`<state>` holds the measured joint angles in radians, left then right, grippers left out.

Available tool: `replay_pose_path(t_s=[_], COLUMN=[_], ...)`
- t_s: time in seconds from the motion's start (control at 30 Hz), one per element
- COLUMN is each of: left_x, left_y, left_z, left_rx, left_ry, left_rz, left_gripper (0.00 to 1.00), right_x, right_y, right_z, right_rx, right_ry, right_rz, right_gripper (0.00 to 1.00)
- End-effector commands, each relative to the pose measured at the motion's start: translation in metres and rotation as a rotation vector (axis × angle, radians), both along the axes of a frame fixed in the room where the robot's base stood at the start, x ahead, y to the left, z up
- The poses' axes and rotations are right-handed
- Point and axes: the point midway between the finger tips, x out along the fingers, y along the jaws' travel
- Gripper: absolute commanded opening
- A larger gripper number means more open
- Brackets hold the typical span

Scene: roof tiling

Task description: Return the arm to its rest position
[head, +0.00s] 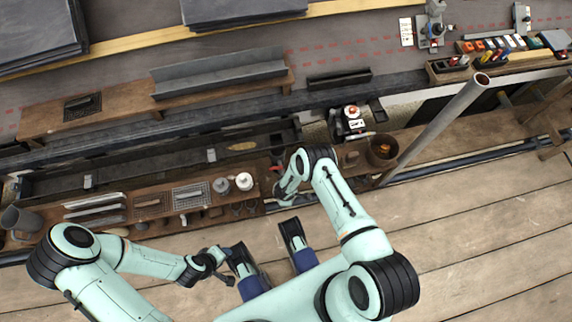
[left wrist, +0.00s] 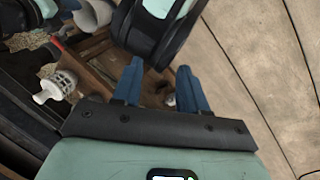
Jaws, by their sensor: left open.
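My left arm comes in from the left in the head view and bends at a dark elbow joint. Its left gripper (head: 220,262) hangs over the wooden floor, in front of the bench's near edge. In the left wrist view the two blue fingers of the left gripper (left wrist: 158,82) stand apart, with nothing seen between them. My right arm reaches up from the bottom middle of the head view and folds back at its wrist. Its right gripper (head: 284,192) is beside the bench's near edge; its fingers are too small and partly hidden to tell their state.
A wooden bench (head: 160,228) holds trays, tools, a white round item (head: 244,181) and a grey mug (head: 20,220). A brown bucket (head: 382,150) stands beside a slanted grey pole (head: 440,122). Grey tiles (head: 40,35) lie on the roof behind. The plank floor (head: 490,225) at right is clear.

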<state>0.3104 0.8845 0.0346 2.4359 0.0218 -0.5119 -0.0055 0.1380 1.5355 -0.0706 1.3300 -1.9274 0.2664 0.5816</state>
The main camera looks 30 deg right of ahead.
Motion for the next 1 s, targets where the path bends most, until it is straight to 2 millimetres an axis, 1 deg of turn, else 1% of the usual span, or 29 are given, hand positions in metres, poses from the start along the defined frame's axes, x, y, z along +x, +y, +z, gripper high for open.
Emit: replay_pose_path(t_s=[0.03, 0.13, 0.73, 0.77, 0.87, 0.97, 1.0], left_x=[-0.003, -0.006, -0.006, -0.007, -0.015, -0.031, -0.038], left_y=[-0.001, -0.002, -0.002, -0.003, -0.005, -0.010, -0.012], left_z=[0.003, 0.004, 0.005, 0.008, 0.025, 0.050, 0.061], left_rx=[-0.003, -0.006, -0.007, -0.008, -0.016, -0.031, -0.039], left_ry=[0.007, 0.015, 0.017, 0.018, 0.042, 0.086, 0.108], left_rz=[-0.003, -0.006, -0.006, -0.007, -0.015, -0.029, -0.037], left_gripper=[0.43, 0.43, 0.43, 0.43, 0.43, 0.43, 0.43], right_x=[0.000, -0.001, 0.000, 0.000, 0.003, 0.009, 0.011], right_y=[0.000, 0.000, 0.000, 0.000, 0.000, 0.000, 0.000], right_z=[0.004, 0.005, 0.007, 0.010, 0.030, 0.062, 0.075], right_rx=[0.000, 0.000, 0.000, 0.000, 0.001, 0.000, 0.000], right_ry=[0.000, 0.001, 0.000, -0.001, -0.008, -0.019, -0.023], right_rz=[-0.001, 0.000, 0.000, 0.000, 0.000, 0.000, 0.000], right_gripper=[0.34, 0.34, 0.34, 0.34, 0.34, 0.34, 0.34])
